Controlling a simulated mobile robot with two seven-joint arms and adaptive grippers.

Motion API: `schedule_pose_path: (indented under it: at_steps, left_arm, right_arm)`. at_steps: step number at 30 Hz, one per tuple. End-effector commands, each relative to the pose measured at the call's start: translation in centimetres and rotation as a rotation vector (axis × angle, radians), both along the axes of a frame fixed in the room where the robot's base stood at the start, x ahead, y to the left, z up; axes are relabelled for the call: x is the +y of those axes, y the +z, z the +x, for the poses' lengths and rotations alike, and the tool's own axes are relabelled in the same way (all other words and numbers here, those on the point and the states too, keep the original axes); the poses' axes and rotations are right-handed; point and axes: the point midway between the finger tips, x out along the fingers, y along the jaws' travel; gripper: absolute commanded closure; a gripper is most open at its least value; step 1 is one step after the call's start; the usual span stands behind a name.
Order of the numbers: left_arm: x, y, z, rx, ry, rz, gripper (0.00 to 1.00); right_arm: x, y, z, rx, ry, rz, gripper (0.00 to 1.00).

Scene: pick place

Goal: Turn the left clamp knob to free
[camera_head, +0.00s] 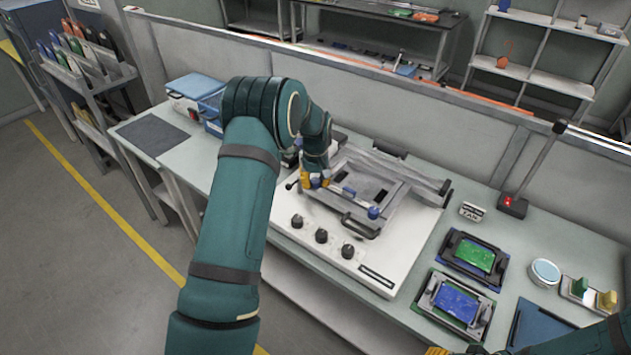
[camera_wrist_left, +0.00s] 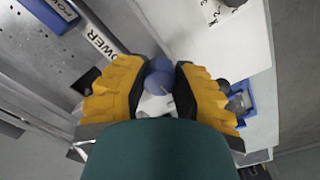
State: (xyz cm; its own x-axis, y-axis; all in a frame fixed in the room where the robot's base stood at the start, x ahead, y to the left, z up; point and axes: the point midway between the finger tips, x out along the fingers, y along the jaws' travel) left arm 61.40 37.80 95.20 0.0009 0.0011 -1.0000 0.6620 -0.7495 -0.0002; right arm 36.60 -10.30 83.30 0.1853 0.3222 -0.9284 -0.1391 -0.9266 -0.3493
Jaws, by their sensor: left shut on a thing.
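My left gripper (camera_head: 314,181) is at the left front of the grey clamp fixture (camera_head: 395,205) on the white machine. In the left wrist view its yellow fingers (camera_wrist_left: 159,88) are closed on both sides of a round blue-grey knob (camera_wrist_left: 159,76), the left clamp knob. In the head view the fingers cover that knob. Another blue knob (camera_head: 373,212) sits at the fixture's front right, apart from the gripper. Of my right gripper only a yellow edge (camera_head: 437,351) shows at the bottom, so its jaws are hidden.
Several black knobs, one of them in the middle (camera_head: 321,236), stand on the machine's front panel. A front handle (camera_head: 360,228) sticks out from the fixture. Trays with a green board (camera_head: 474,255) and a blue board (camera_head: 457,302) lie to the right. A low partition (camera_head: 400,95) runs behind the bench.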

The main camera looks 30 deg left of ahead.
Motion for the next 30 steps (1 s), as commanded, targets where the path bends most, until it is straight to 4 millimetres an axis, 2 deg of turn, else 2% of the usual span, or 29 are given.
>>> schedule_pose_path:
  at_steps: [8,9,11,23,26,30]
  left_arm:
    - [-0.1,-0.4,-0.3,0.012,0.000,-0.004,1.00]
    - [-0.1,-0.4,-0.3,0.012,0.000,-0.004,0.61]
    - [-0.1,-0.3,-0.3,0.011,-0.001,-0.004,0.40]
    - [-0.1,0.4,0.0,0.002,-0.001,-0.002,0.39]
    - [-0.1,1.6,0.0,-0.001,-0.002,-0.001,0.39]
    - [-0.1,4.2,0.0,-0.001,-0.001,-0.001,0.39]
  right_arm:
    - [0.0,0.0,0.0,0.000,0.000,0.000,0.53]
    - [0.0,0.0,0.0,0.000,0.000,0.000,0.53]
    - [0.0,0.0,0.0,0.000,0.000,0.000,0.53]
    - [0.0,0.0,0.0,0.000,0.000,0.000,0.53]
    - [0.0,0.0,0.0,0.000,0.000,0.000,0.53]
    - [0.0,0.0,0.0,0.000,0.000,0.000,0.53]
